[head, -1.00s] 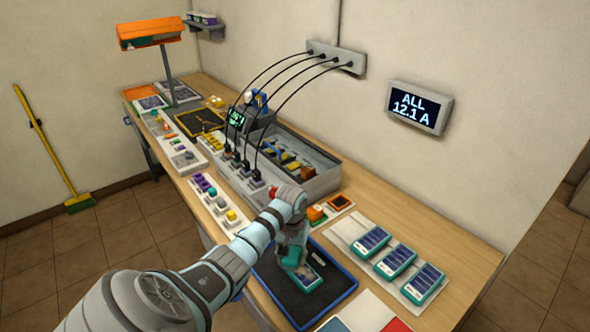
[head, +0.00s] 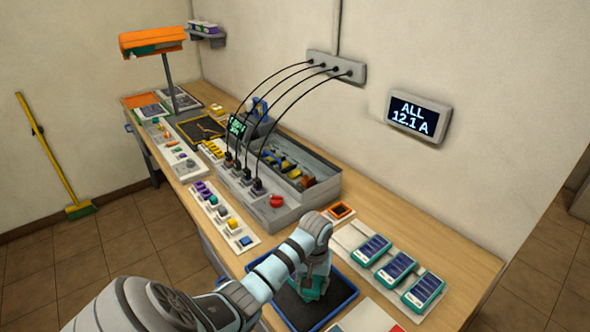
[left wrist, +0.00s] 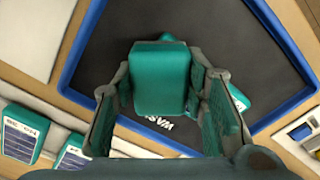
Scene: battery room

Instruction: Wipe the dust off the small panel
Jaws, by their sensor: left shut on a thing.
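My left gripper (head: 314,284) is low over the dark tray (head: 345,304) with the blue rim. In the left wrist view its fingers (left wrist: 160,105) are shut on a plain teal block (left wrist: 160,80). More teal (left wrist: 238,95) shows past the right finger, partly hidden; I cannot tell whether it is a separate thing. White lettering (left wrist: 157,121) is on the tray floor. Several teal-cased units with dark blue faces, one of them here (head: 398,266), lie on a pale board right of the tray. I cannot tell which thing is the small panel, and dust is not discernible. My right gripper is not in view.
A grey cabled box (head: 272,222) with a red knob (head: 277,201) stands behind the tray. An orange-framed square (head: 341,210) lies near it. A strip of coloured blocks (head: 222,215) is to the left. The bench's right end (head: 470,258) is clear.

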